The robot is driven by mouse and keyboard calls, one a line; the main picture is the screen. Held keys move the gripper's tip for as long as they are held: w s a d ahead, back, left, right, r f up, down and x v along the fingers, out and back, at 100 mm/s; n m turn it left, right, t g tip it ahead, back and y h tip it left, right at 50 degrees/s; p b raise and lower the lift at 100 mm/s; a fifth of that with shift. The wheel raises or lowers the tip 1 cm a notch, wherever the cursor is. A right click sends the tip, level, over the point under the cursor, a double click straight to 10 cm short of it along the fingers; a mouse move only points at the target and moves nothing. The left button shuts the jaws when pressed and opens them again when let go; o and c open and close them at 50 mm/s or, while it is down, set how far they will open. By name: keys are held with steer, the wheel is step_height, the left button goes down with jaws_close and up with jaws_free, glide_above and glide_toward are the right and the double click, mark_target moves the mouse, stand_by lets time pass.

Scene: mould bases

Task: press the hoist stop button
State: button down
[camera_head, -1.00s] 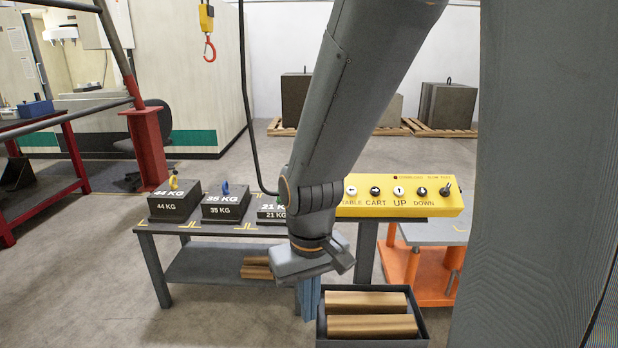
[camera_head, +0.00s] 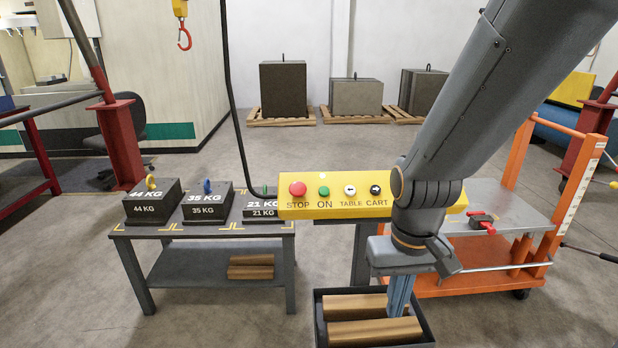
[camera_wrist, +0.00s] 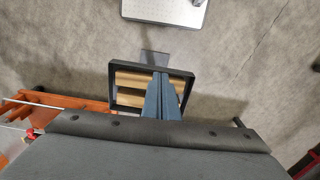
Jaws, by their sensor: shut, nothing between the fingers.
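The hoist control box (camera_head: 330,208) is a yellow pendant on a stand, right of the weights table. Its red STOP button (camera_head: 298,189) is at the left end, beside the green ON button (camera_head: 324,191) and the TABLE and CART buttons. My arm hides the box's right part. My gripper (camera_head: 397,312) points down in front of the box, lower than the buttons and to their right, above a dark crate. Its blue fingers are shut and empty; they also show in the wrist view (camera_wrist: 158,82). The box's button face is not recognisable in the wrist view.
The crate (camera_head: 318,325) holding wooden blocks stands on the floor below my gripper. A table (camera_head: 210,232) with 44, 35 and 21 KG weights is left. An orange cart (camera_head: 450,288) stands right. A black cable (camera_head: 232,110) runs to the box. The hoist hook (camera_head: 184,38) hangs upper left.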

mark_target(297, 187)
steer(key=shift+r, duration=0.1)
steer(key=w+a+r+n+t+p, duration=0.1)
steer(key=w+a+r+n+t, duration=0.1)
steer(key=w+a+r+n, duration=0.3)
steer(key=w+a+r+n+t+p, duration=0.2)
steer(key=w+a+r+n, duration=0.3)
steer(key=r+n, duration=0.7)
steer(key=w+a+r+n+t+p, duration=0.1)
steer(key=w+a+r+n, duration=0.4)
steer(key=n, duration=1.3)
step_height(297, 187, up, 5)
steer(key=shift+w+a+f+n+t, duration=0.2)
steer(key=shift+w+a+n+t, duration=0.15)
steer(key=shift+a, duration=0.7)
steer(key=shift+s, duration=0.1)
steer(key=p+x, duration=0.1)
steer(key=x, duration=1.3)
steer(key=shift+d, duration=0.2)
